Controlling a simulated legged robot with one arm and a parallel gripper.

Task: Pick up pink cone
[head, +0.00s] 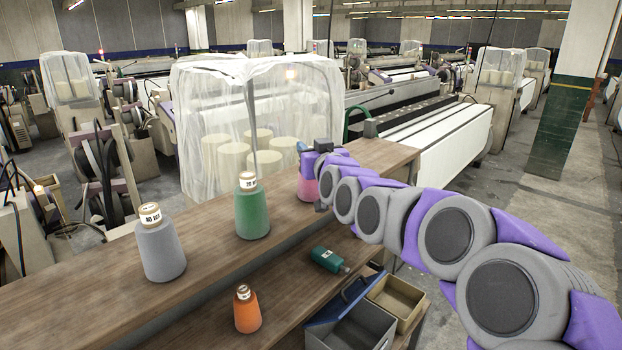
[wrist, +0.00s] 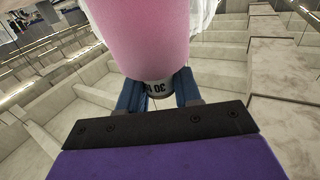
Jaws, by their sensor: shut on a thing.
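The pink cone (head: 307,189) is at the far right part of the upper wooden shelf in the head view, partly hidden by my gripper. In the wrist view the pink cone (wrist: 145,35) fills the top middle, with its white labelled neck (wrist: 158,87) between two blue fingers. My gripper (wrist: 160,92) is shut on that neck. In the head view my gripper (head: 306,158) is above the cone's body. I cannot tell whether the cone's base touches the shelf.
A grey cone (head: 161,248) and a green cone (head: 252,211) stand on the upper shelf (head: 100,275). An orange cone (head: 247,312) stands below, near a lying dark green cone (head: 328,259). Open bins (head: 398,301) sit at the lower right. A plastic-wrapped stack (head: 258,120) stands behind the shelf.

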